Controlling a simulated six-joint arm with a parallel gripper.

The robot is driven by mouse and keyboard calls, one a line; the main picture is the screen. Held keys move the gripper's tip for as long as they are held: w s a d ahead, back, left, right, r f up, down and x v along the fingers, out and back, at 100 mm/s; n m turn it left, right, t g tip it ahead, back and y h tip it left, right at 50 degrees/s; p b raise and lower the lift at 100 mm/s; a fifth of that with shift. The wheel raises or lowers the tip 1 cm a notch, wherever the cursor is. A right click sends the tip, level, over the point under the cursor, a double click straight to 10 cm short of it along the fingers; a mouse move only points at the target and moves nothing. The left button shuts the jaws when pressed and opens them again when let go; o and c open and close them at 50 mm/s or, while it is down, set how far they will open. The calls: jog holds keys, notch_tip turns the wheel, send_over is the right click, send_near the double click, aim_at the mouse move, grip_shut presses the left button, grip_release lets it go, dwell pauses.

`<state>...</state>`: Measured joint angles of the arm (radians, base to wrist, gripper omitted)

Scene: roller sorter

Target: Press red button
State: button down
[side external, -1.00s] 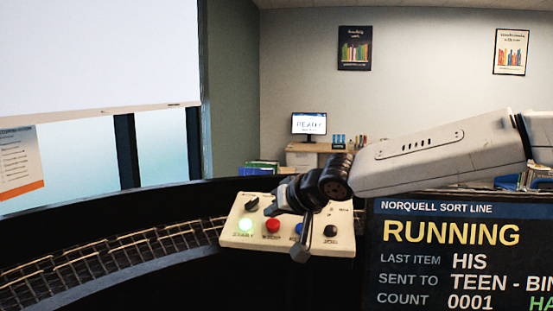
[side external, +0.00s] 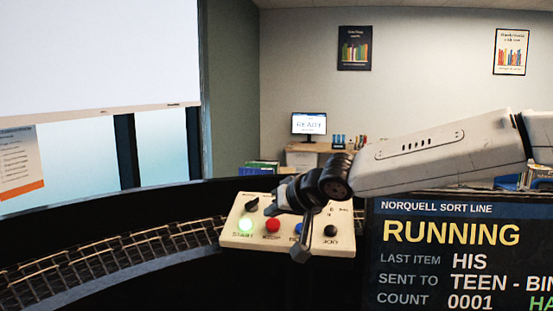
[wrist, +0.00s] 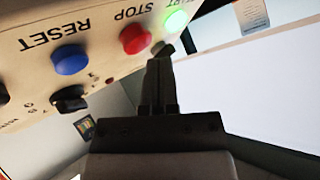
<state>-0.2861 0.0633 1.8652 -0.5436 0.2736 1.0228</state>
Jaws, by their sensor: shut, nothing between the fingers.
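The red button (side external: 272,226) sits on the cream control panel (side external: 258,243), between a lit green button (side external: 245,225) and a blue button (side external: 297,229). In the wrist view the red button (wrist: 135,39) is labelled STOP, and the panel appears upside down. In the wrist view my shut fingers (wrist: 160,65) reach toward the panel near the red and green buttons. I cannot tell whether they touch the panel.
A black button (side external: 331,231) is at the panel's right, and a black knob (side external: 252,204) is at its upper left. A roller conveyor (side external: 130,250) curves to the left. A display (side external: 460,250) reading RUNNING stands at the right.

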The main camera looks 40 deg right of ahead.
aim_at(330, 248)
jog(key=shift+w+d+f, duration=0.1)
jog(key=shift+d+f, duration=0.05)
jog(key=shift+f, duration=0.3)
jog(key=shift+w+d+f, duration=0.1)
jog(key=shift+f, duration=0.3)
dwell(1.6)
jog(key=shift+r, duration=0.15)
jog(key=shift+s+a+r, duration=0.2)
jog(key=shift+a+r, duration=0.05)
jog(key=shift+r, duration=0.45)
jog(key=shift+s+a+r, duration=0.2)
jog(key=shift+r, duration=0.6)
jog(key=shift+s+a+r, duration=0.2)
jog(key=shift+r, duration=0.55)
jog(key=shift+s+a+r, duration=0.2)
jog(key=shift+r, duration=0.6)
